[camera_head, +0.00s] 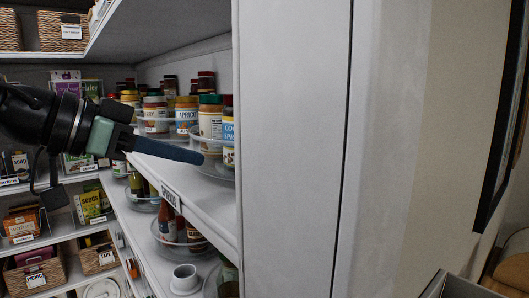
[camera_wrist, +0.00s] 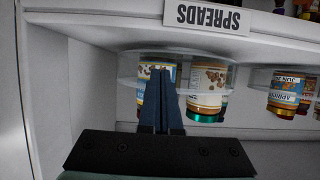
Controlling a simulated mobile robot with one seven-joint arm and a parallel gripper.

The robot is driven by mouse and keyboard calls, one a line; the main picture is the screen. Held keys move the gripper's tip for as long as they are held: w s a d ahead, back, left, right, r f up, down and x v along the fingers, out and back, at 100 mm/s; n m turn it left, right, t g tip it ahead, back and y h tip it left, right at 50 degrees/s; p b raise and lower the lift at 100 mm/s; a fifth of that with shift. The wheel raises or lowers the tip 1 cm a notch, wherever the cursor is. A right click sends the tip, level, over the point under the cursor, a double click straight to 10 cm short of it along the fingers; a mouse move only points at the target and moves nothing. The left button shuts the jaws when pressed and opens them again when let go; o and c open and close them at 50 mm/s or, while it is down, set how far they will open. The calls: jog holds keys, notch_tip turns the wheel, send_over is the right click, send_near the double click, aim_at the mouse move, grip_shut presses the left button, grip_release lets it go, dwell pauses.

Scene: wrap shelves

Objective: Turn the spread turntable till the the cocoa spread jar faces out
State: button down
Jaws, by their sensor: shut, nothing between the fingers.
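The cocoa spread jar (camera_head: 228,145) has a blue label and is partly cut off by the cabinet side in the head view. It stands with a green-lidded jar (camera_head: 210,120) on the clear spread turntable (camera_head: 212,169) near the shelf's near end. In the wrist view, which is upside down, the turntable's clear rim (camera_wrist: 222,77) runs around a jar with a nut picture (camera_wrist: 206,84). My shut, empty gripper (camera_head: 197,158) reaches to the turntable's front; in the wrist view its fingers (camera_wrist: 157,72) cover much of a second jar (camera_wrist: 147,98), whose label I cannot read. I cannot tell if they touch the rim.
A SPREADS sign (camera_wrist: 208,16) is on the shelf edge. Another turntable with an apricot jar (camera_head: 187,119) stands farther along. The tall cabinet side (camera_head: 290,150) bounds the right. Bottles (camera_head: 168,221) and a white cup (camera_head: 185,278) are on the shelf below.

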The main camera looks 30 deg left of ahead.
aim_at(199, 151)
jog(key=shift+w+d+p, duration=0.1)
jog(key=shift+w+p, duration=0.3)
jog(key=shift+w, duration=0.45)
jog(key=shift+a+r+p, duration=0.15)
jog(key=shift+a+p, duration=0.55)
jog(key=shift+p, duration=0.1)
jog(key=shift+w+a+p, duration=0.1)
jog(key=shift+a+p, duration=0.25)
jog(key=shift+a, duration=0.25)
jog(key=shift+w+a+p, duration=0.4)
jog(key=shift+a+p, duration=0.2)
jog(key=shift+p, duration=0.4)
jog(key=shift+w+a+p, duration=0.25)
jog(key=shift+a+p, duration=0.2)
